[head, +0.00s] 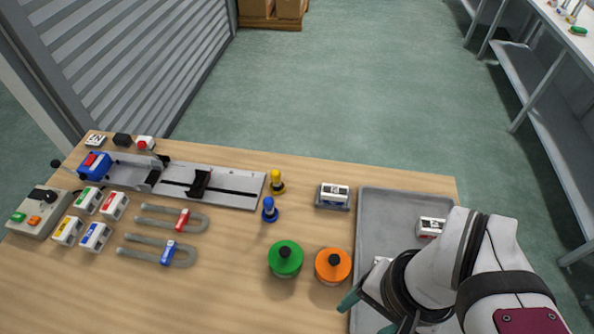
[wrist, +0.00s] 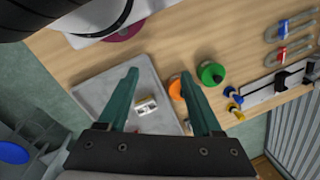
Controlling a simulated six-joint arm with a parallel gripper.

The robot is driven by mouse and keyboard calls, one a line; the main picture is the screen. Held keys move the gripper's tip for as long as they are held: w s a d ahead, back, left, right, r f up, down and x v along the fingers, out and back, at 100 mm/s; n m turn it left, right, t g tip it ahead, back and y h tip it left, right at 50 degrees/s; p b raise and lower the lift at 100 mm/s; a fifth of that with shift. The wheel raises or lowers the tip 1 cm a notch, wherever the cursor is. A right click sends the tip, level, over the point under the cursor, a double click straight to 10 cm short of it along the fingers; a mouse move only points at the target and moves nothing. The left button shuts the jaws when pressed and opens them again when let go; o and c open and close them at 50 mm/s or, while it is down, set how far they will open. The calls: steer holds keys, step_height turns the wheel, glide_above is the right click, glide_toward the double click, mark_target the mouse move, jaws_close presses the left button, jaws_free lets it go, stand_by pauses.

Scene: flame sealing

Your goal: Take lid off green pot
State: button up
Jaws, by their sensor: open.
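The green pot (head: 285,261) stands on the table with its green lid on and a black knob on top. It also shows in the wrist view (wrist: 211,73), to the right of my fingers. An orange pot (head: 333,266) with a black knob stands just right of it. In the wrist view the orange pot (wrist: 175,88) is partly hidden by my right finger. My gripper (wrist: 158,76) is open and empty, and hangs above the grey tray area, apart from the green pot. In the head view my arm covers the tray's lower right.
The grey tray (head: 385,215) holds small labelled boxes (head: 431,227). Yellow (head: 277,182) and blue (head: 269,210) knobbed pieces stand behind the green pot. U-shaped tubes (head: 160,253) lie to the left. The table in front of the green pot is clear.

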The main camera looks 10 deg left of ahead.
steer(key=n+h, duration=0.2)
steer(key=n, duration=1.3)
glide_above(285, 251)
step_height(285, 251, down, 16)
steer(key=shift+r, duration=0.2)
jaws_close()
